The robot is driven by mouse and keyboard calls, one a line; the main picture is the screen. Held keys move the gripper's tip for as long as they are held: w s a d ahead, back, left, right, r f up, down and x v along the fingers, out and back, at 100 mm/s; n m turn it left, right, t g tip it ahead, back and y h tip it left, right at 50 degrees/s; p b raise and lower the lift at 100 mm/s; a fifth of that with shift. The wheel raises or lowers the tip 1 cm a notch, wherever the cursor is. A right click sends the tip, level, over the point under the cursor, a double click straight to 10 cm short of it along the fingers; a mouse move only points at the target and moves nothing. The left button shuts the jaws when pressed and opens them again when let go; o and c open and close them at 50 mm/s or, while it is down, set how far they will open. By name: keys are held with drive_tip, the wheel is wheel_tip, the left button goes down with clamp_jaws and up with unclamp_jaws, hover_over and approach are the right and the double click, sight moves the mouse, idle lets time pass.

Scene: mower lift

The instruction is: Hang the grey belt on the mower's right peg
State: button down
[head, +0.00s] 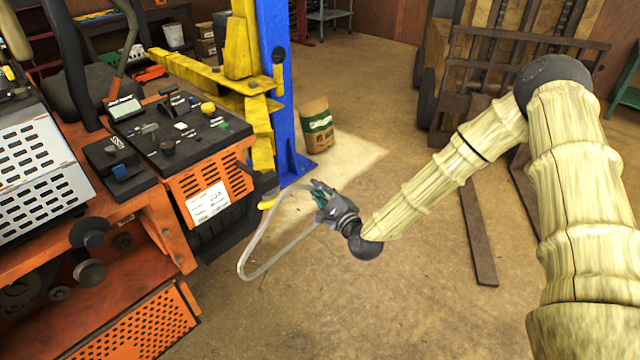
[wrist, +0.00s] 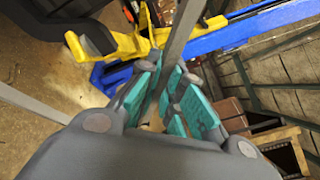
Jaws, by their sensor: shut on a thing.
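The grey belt (head: 247,252) is a long thin loop, hanging tilted out to the left of my gripper (head: 322,192). My gripper is shut on one end of the belt, above the floor. In the wrist view, a strand of the belt (wrist: 182,35) runs between the teal finger pads (wrist: 172,88). The orange mower (head: 212,187) is at the left. A dark stub with a yellow tip (head: 267,204) sticks out at its right side, close to the belt's upper strand; I cannot tell if it is the right peg or whether the belt touches it.
The blue lift post (head: 277,90) with its yellow arm (head: 200,72) stands behind the mower. A paper bag (head: 316,124) sits on the floor beside the post. A wooden rack (head: 500,75) is at the back right. The floor under my arm is mostly clear.

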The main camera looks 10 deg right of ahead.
drive_tip(key=w+a, duration=0.7)
drive_tip(key=w, duration=0.2)
drive_tip(key=shift+w, duration=0.4)
idle(1.0)
drive_tip(key=shift+s, duration=0.1)
idle(0.8)
drive_tip(key=shift+w+a+b, duration=0.6)
drive_tip(key=shift+w+b, duration=0.15)
drive_tip(key=shift+w, duration=0.05)
drive_tip(key=shift+w+a+b, duration=0.55)
drive_tip(key=shift+w+b, duration=0.2)
drive_tip(key=shift+w, duration=0.05)
idle(0.6)
drive_tip(key=shift+f+b, duration=0.55)
drive_tip(key=shift+b, duration=0.2)
idle(0.4)
drive_tip(key=c, duration=1.5)
unclamp_jaws()
drive_tip(key=v, duration=1.2)
